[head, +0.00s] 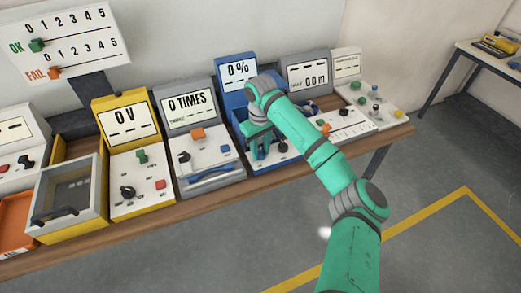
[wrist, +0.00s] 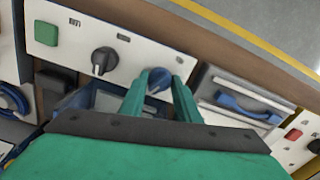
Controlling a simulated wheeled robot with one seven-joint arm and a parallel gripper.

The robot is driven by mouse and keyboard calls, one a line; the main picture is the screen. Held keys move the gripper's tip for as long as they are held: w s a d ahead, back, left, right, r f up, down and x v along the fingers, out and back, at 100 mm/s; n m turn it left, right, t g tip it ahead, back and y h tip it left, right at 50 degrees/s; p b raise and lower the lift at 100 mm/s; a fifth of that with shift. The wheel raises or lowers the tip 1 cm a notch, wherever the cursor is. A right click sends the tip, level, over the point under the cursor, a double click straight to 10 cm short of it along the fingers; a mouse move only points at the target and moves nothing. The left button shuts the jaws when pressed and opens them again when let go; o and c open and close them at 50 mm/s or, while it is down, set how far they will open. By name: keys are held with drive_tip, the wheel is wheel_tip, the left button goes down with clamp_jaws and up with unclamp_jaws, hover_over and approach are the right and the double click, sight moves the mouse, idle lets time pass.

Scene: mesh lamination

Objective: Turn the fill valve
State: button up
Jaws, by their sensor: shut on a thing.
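The blue station (head: 222,75) stands on the bench and its display (head: 238,71) reads 0 %. In the wrist view its white panel (wrist: 75,24) carries a green button (wrist: 45,33), a black knob (wrist: 105,60) and a round blue knob (wrist: 158,80), which looks like the fill valve. My gripper (wrist: 160,82) is at the blue knob, one finger on each side, shut on it. In the head view my gripper (head: 261,147) is low at the front of the blue station, and my arm hides much of the panel and the knob.
To the left stand a grey station (head: 188,97) reading 0 TIMES with a blue handle, and a yellow station (head: 123,113) reading 0 V. A grey station (head: 306,73) reading 0.0 m is close on the right. The floor (head: 440,160) in front is clear.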

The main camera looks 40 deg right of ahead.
sight(260, 150)
drive_tip(key=shift+m, duration=0.6)
drive_tip(key=o, duration=1)
drive_tip(key=shift+o, duration=0.2)
wheel_tip(260, 150, up, 11)
